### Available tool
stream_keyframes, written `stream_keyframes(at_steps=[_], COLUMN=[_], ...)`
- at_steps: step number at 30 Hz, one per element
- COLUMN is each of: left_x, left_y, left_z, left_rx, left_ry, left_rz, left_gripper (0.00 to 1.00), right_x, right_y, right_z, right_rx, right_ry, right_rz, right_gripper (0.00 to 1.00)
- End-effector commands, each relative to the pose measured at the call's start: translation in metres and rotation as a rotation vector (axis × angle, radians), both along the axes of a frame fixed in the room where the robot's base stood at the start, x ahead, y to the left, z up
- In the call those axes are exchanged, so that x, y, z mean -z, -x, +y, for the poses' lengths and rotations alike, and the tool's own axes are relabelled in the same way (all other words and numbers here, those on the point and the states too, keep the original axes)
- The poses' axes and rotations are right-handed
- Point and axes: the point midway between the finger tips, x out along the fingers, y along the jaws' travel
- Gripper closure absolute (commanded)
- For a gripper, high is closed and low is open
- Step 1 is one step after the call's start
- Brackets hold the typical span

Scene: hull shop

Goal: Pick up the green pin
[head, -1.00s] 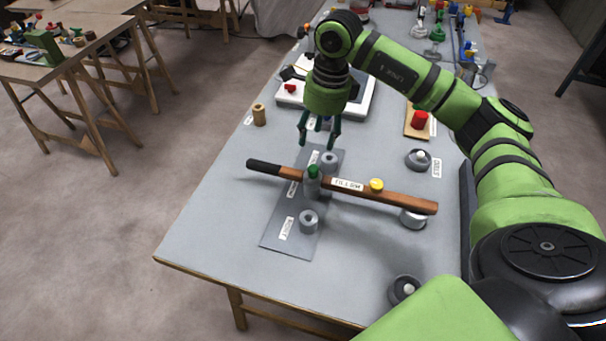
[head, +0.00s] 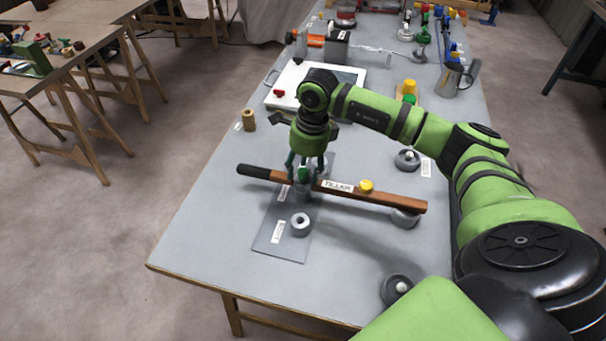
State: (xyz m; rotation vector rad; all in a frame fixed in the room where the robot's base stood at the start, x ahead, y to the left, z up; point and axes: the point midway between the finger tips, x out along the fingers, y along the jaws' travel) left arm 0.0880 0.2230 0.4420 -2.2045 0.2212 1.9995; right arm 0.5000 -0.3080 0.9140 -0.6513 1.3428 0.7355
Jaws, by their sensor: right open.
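The green pin (head: 303,174) stands upright at the wooden tiller (head: 390,199), above a grey cylindrical post on the grey base plate (head: 268,243). Only its green top shows, partly hidden between the fingers. My right gripper (head: 304,172) points down, with its open fingers around the pin's top. I cannot tell whether a finger touches it. The tiller has a black grip at its left end and a yellow cap (head: 366,186) on it. My left gripper is not in view.
A grey ring (head: 300,225) stands on the plate's near part. A wooden spool (head: 248,120) is at the left edge. A white board (head: 290,78) lies behind my gripper. Dark round knobs (head: 407,160) are to the right. The near left tabletop is clear.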

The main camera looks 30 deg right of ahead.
Motion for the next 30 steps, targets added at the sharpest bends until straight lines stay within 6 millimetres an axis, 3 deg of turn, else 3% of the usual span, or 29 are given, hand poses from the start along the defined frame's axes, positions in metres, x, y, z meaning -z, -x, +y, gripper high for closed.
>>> stream_keyframes(at_steps=[2,5,6,20,30], left_x=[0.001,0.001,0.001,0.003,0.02], left_y=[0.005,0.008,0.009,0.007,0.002], left_z=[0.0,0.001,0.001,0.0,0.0], left_rx=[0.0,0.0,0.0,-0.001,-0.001], left_ry=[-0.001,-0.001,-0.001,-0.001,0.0], left_rz=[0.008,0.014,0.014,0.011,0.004], left_gripper=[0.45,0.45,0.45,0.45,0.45], right_x=[0.0,0.0,0.0,-0.005,-0.067], right_y=[0.0,0.0,0.0,-0.001,-0.001], right_z=[0.0,0.0,0.0,0.0,0.0], right_rx=[0.0,0.0,0.0,0.001,-0.001], right_ry=[0.0,0.0,0.0,0.0,-0.001], right_rz=[0.0,0.0,0.0,-0.002,-0.006], right_gripper=[0.47,0.83,0.99,1.0,1.0])
